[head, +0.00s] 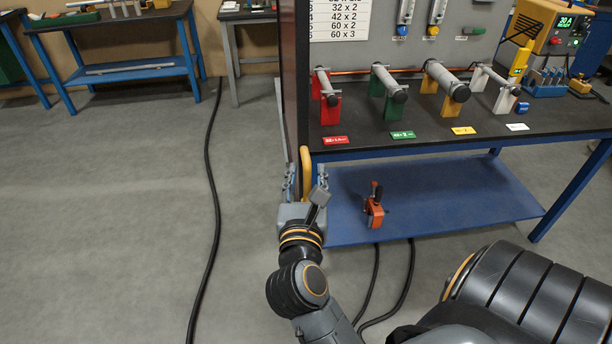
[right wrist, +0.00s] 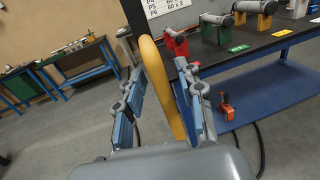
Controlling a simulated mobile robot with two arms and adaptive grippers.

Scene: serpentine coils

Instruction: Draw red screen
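The screen (head: 287,60) shows nearly edge-on in the head view as a tall, narrow dark panel with a reddish edge, at the left end of the workbench. Its face is mostly out of sight. A yellow curved handle (head: 306,168) is at its lower part, and shows large in the right wrist view (right wrist: 160,85). My right gripper (head: 306,182) is at this handle, with one finger on each side of it. In the right wrist view its fingers (right wrist: 162,108) stand apart, with a visible gap on the left. My left gripper is not in view.
The dark-topped workbench (head: 440,137) holds several pipes on coloured stands. An orange tool (head: 375,207) stands on its blue lower shelf (head: 450,205). Black cables (head: 209,170) run across the floor. The grey floor at left (head: 100,230) is otherwise clear.

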